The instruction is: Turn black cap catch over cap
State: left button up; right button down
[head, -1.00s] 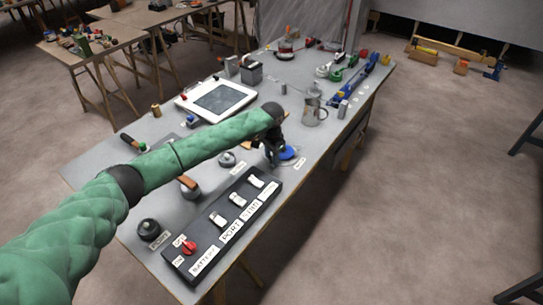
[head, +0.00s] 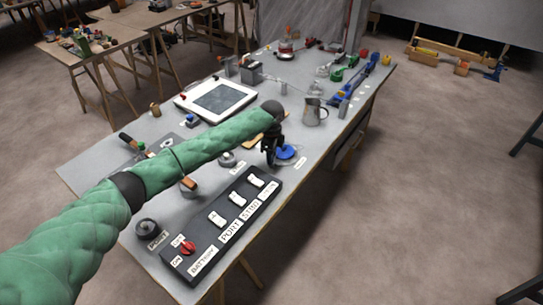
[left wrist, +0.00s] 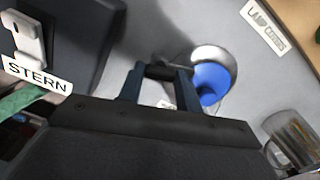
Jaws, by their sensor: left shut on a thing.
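The blue cap (head: 285,152) sits on a pale round base near the table's right edge, and it also shows in the left wrist view (left wrist: 212,78). My left gripper (head: 269,160) is just left of the cap and points down. In the left wrist view its two fingers (left wrist: 160,82) are closed on a short black piece (left wrist: 160,72), which looks like the black cap catch. This piece is beside the blue cap, not over it. The arm hides part of the catch and its mount in the head view. My right gripper is not in view.
A black switch panel (head: 205,243) with white rockers and a red switch lies at the near side. A metal jug (head: 313,112) stands beyond the cap. A white-framed tablet (head: 216,99) lies further back.

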pick_arm(q)
jog(key=m, duration=0.2)
jog(key=shift+m, duration=0.3)
jog(key=shift+b, duration=0.3)
jog(key=shift+m, duration=0.5)
jog(key=o, duration=1)
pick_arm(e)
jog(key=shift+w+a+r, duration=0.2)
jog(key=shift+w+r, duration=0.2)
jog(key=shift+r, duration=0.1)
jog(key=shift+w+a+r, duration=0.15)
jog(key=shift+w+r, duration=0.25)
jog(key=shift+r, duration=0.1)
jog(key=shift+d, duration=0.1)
pick_arm(q)
jog(key=shift+r, duration=0.1)
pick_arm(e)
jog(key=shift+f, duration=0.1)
